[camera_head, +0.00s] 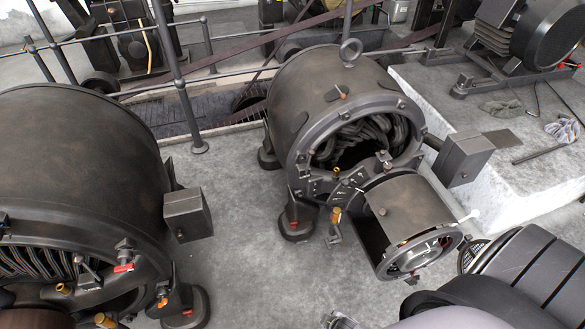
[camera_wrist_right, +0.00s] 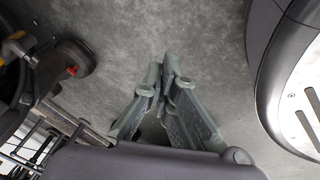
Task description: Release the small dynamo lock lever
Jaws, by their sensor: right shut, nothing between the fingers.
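The middle dynamo (camera_head: 330,100) is a brown-grey drum with a ring on top and an open front showing dark windings. A small cylinder-shaped dynamo (camera_head: 410,210) juts from its lower front. A lever with a pale knob (camera_head: 468,216) sticks out at the small dynamo's right side. A lever with an orange handle (camera_head: 336,216) hangs to its left. I cannot tell which is the lock lever. My right gripper (camera_wrist_right: 164,78) is shut and empty over bare floor, apart from any lever. My left gripper is not in view.
A large dynamo (camera_head: 80,170) fills the left side. A foot with a red tip (camera_head: 295,222) stands below the middle dynamo and also shows in the wrist view (camera_wrist_right: 72,70). Railings (camera_head: 175,80) run behind. A pale stone plinth (camera_head: 440,100) is at right. Floor (camera_head: 240,250) between the dynamos is clear.

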